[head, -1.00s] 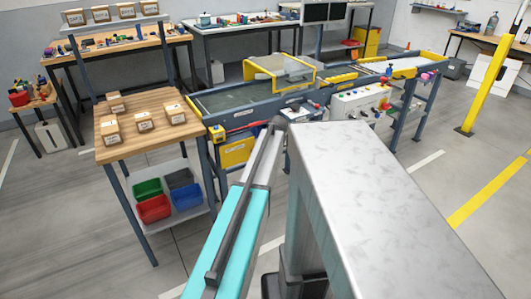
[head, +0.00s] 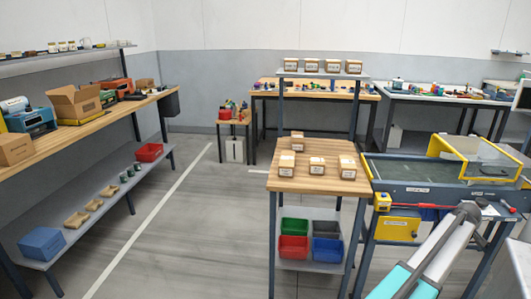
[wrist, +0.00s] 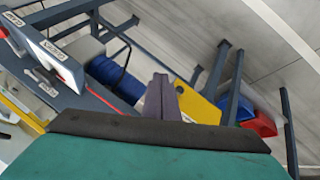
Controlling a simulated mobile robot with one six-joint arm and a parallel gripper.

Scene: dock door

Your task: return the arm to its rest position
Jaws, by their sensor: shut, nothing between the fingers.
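My arm shows at the lower right of the head view, a teal and silver link rising to a dark joint in front of the conveyor (head: 440,192). My gripper (wrist: 161,98) shows in the wrist view as a dark grey pair of fingers pressed together, shut and empty. The fingers are over the conveyor frame's side, with a yellow panel (wrist: 197,107) behind them. A teal and black part of mine fills the bottom of that view. I cannot make out the gripper in the head view.
A wooden table (head: 325,182) with several small boxes stands left of the conveyor. Red (head: 293,247), green, blue and dark bins sit on its lower shelf. A long workbench (head: 95,127) with a cardboard box (head: 75,103) is at the left. The floor between is clear.

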